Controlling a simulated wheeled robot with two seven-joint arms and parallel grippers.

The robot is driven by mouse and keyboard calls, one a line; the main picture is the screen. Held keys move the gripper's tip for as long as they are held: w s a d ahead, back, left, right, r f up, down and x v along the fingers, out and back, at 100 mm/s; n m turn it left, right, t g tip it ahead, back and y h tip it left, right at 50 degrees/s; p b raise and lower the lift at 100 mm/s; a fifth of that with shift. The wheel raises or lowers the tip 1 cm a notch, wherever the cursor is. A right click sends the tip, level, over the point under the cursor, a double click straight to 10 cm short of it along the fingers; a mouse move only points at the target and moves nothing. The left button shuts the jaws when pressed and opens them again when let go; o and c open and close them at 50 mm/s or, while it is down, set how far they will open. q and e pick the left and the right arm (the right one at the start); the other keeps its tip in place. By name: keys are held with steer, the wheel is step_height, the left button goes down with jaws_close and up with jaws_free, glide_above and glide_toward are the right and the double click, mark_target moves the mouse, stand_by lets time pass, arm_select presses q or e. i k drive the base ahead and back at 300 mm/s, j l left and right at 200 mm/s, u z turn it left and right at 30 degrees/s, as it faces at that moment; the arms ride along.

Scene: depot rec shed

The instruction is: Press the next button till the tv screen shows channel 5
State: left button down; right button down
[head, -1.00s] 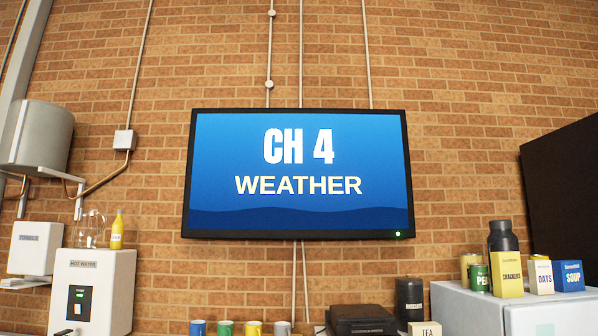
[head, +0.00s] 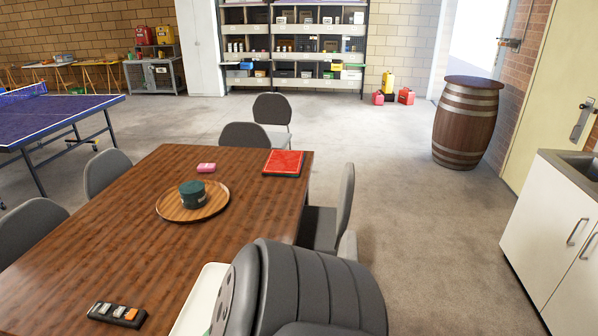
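A small black handset (head: 117,314) with light grey and orange buttons lies on the near left part of the brown wooden table (head: 120,240). It looks like a remote; its button markings are too small to read. The TV screen is out of view now; in the earlier head frame it shows CH 4, WEATHER. Nothing is seen touching the handset.
A round wooden tray (head: 168,208) holds a dark green tin (head: 193,194). A pink item (head: 206,168) and a red flat box (head: 284,162) lie beyond. Chairs surround the table. A barrel (head: 467,122) and white sink cabinet (head: 555,235) stand right, with open floor (head: 430,230) between.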

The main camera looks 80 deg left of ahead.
mark_target(121, 310)
steer(key=k+l, duration=0.15)
steer(key=k, duration=0.35)
steer(key=k+l, duration=0.1)
steer(key=k, duration=0.4)
steer(key=u, duration=3.75)
